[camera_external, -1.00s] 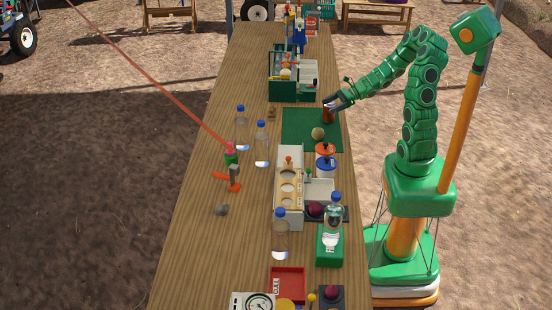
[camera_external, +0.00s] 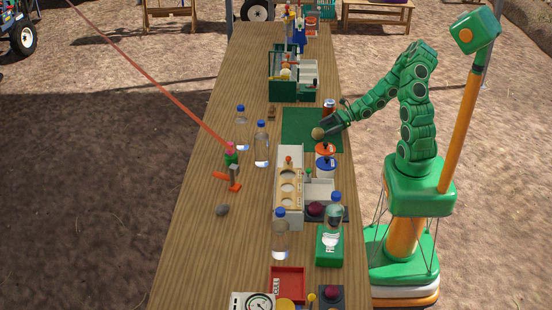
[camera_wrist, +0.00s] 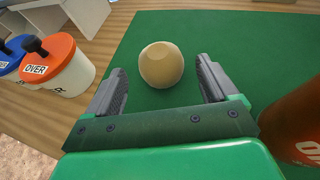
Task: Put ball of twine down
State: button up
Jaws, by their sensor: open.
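The ball of twine (camera_external: 317,133) is a small tan ball on the green mat (camera_external: 297,119). In the wrist view the ball (camera_wrist: 161,64) sits just beyond and between my fingertips, with green mat showing around it. My gripper (camera_external: 324,128) is low over the mat at the ball's right side. I cannot tell whether a finger touches the ball.
An orange can (camera_external: 329,106) stands close to my gripper; it also shows at the wrist view's right edge (camera_wrist: 294,125). Tubs with orange and blue lids (camera_wrist: 60,62) stand at left.

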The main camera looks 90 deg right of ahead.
aim_at(316, 133)
jog(key=shift+x, duration=3.45)
jog(key=shift+s+f, duration=0.1)
jog(key=shift+f, duration=0.05)
jog(key=c, duration=1.2)
jog(key=shift+o, duration=0.2)
jog(key=shift+r, duration=5)
